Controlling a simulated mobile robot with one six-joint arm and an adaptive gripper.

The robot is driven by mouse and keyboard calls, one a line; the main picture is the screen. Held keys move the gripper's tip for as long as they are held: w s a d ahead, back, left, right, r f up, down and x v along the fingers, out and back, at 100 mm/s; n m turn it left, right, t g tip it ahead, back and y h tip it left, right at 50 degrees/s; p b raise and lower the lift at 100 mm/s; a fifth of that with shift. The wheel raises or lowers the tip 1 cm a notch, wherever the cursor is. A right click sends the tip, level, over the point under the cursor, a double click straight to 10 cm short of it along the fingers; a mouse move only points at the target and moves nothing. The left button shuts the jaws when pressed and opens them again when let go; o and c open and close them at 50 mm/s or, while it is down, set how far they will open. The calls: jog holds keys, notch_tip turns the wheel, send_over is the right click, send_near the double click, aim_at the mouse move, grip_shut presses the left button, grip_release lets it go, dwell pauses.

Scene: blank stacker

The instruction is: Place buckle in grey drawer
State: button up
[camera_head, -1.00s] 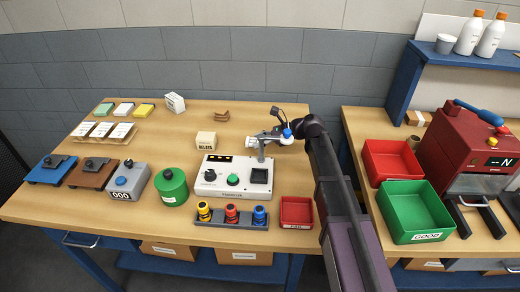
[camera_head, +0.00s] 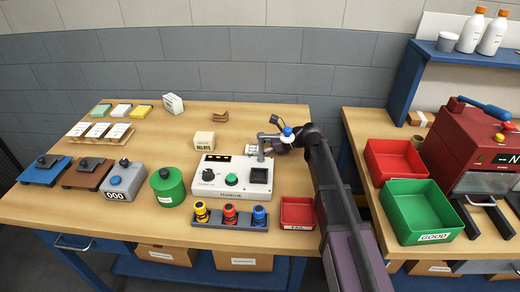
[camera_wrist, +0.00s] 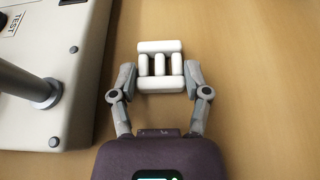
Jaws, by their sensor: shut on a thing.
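A small white ladder-shaped piece, which looks like the buckle (camera_wrist: 160,47), is held between the fingertips of my gripper (camera_wrist: 160,75) in the wrist view. It has two long bars joined by three short ones. Wood tabletop shows around it. In the head view my gripper (camera_head: 259,148) is behind the white tester's post, and the held piece is small and partly hidden there. A drawer front with a light handle (camera_head: 75,243) is under the left side of the bench; it looks blue-grey and shut. I cannot tell whether it is the grey drawer.
The white tester (camera_head: 232,177) stands close beside my gripper. A red tray (camera_head: 297,213), colored bottles and a green canister (camera_head: 167,187) line the front. A relay box (camera_head: 204,141) sits behind. A larger red bin (camera_head: 393,160) and green bin (camera_head: 420,211) are on the right bench.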

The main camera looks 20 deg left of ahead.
jog(key=o, duration=0.9)
jog(key=shift+o, duration=0.2)
jog(key=shift+f, duration=0.1)
jog(key=shift+r, duration=0.2)
jog(key=shift+w+d+r+p, duration=0.15)
jog(key=shift+d+r+p, duration=0.15)
jog(key=shift+d+p, duration=0.2)
jog(key=p+v, duration=0.3)
jog(key=v, duration=0.6)
jog(key=shift+d+r+p, duration=0.1)
jog(key=shift+d+p, duration=0.25)
jog(key=shift+w+d+r, duration=0.15)
jog(key=shift+d, duration=0.4)
jog(key=shift+o, duration=0.3)
